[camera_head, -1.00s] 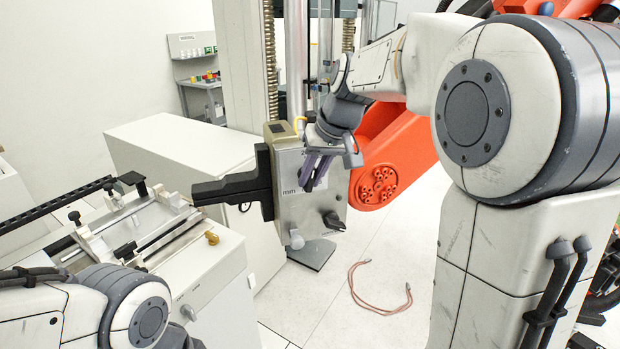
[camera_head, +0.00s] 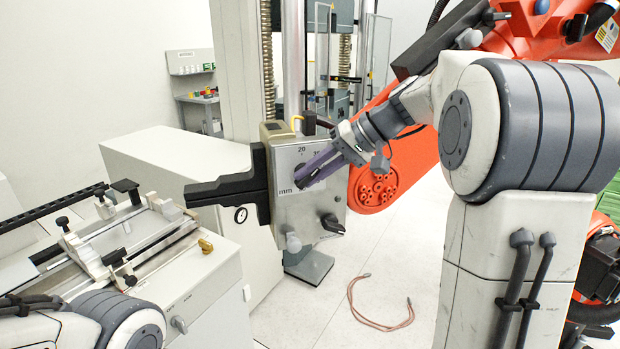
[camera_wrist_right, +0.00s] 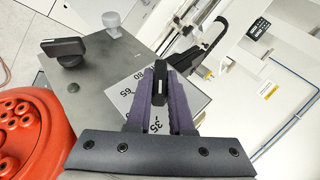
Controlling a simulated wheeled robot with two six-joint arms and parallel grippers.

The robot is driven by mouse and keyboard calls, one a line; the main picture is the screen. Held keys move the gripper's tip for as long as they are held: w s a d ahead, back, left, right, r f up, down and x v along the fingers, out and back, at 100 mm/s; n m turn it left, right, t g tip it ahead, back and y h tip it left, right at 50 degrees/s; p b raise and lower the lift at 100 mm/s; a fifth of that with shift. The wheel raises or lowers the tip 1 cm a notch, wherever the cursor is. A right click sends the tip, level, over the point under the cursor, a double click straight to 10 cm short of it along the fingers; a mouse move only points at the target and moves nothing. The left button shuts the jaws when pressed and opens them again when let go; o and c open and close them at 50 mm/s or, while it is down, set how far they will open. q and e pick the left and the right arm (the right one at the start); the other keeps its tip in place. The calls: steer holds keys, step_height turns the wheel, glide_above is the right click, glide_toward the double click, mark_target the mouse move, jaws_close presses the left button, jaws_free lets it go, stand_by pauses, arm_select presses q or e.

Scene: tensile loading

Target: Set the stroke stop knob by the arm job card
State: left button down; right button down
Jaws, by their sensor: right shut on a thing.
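The stroke stop knob (camera_wrist_right: 158,82) is a black bar knob with a white line, on a dial plate (camera_wrist_right: 195,101) where 35, 65 and 80 can be read in the right wrist view. My right gripper (camera_wrist_right: 160,88) has its purple fingers closed on the sides of the knob. In the head view the right gripper (camera_head: 300,180) reaches from the right onto the grey box (camera_head: 310,202), with "20" and "mm" showing near the fingertips. There the fingers hide most of the knob. I cannot make out a job card. My left gripper is out of view.
Below the dial, the box carries another black knob (camera_head: 332,224) and a pale grey knob (camera_head: 292,242). A black bracket (camera_head: 225,190) juts left from the box. The orange arm (camera_head: 395,165) stands close behind on the right. A reddish cable (camera_head: 352,300) lies on the floor.

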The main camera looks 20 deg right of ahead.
stand_by(0.3)
steer(key=c, duration=0.8)
jaws_free()
steer(key=shift+d, duration=0.1)
steer(key=shift+s+d+r, duration=0.15)
steer(key=shift+d+r, duration=0.05)
steer(key=shift+d, duration=0.05)
steer(key=b+v, duration=0.1)
steer(key=v, duration=0.8)
steer(key=shift+d+r+b, duration=0.15)
steer(key=shift+r+b, duration=0.1)
steer(key=shift+b, duration=0.1)
steer(key=shift+s, duration=0.1)
